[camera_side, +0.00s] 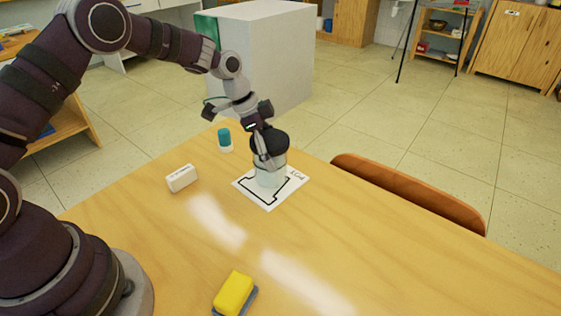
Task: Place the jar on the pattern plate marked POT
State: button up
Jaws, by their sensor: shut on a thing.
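The jar (272,177) is a pale, whitish cylinder standing upright on or just above the pattern plate; I cannot tell whether its base touches. The pattern plate (272,203) is a white sheet with a black outline and a small printed word near its right corner, too small to read surely. The jar covers the plate's upper middle part. My gripper (270,163) comes down from above and is shut on the jar's upper part. The gripper hides the jar's top.
A white eraser-like block (181,178) lies left of the plate. A small teal-capped bottle (225,140) stands behind it. A yellow sponge-like block (234,293) lies at the table's front. An orange-brown chair back (410,190) stands at the table's right edge. The table (400,270) is clear at right.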

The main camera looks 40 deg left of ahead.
jog(key=shift+f, duration=0.3)
jog(key=o, duration=1.2)
jog(key=shift+f, duration=0.1)
jog(key=v, duration=1.2)
jog(key=s+d+r+n+t+y, duration=0.1)
jog(key=s+d+r+n+y, duration=0.2)
jog(key=s+r+n, duration=0.35)
jog(key=s+n, duration=0.1)
jog(key=s, duration=0.2)
jog(key=s+a+f+n+t, duration=0.1)
jog(key=s+n, duration=0.1)
jog(key=s, duration=0.2)
jog(key=s+n, duration=0.1)
jog(key=s, duration=0.3)
jog(key=shift+s+a+f+t+y, duration=0.15)
jog(key=shift+a+f+t+y, duration=0.1)
jog(key=shift+t+y, duration=0.15)
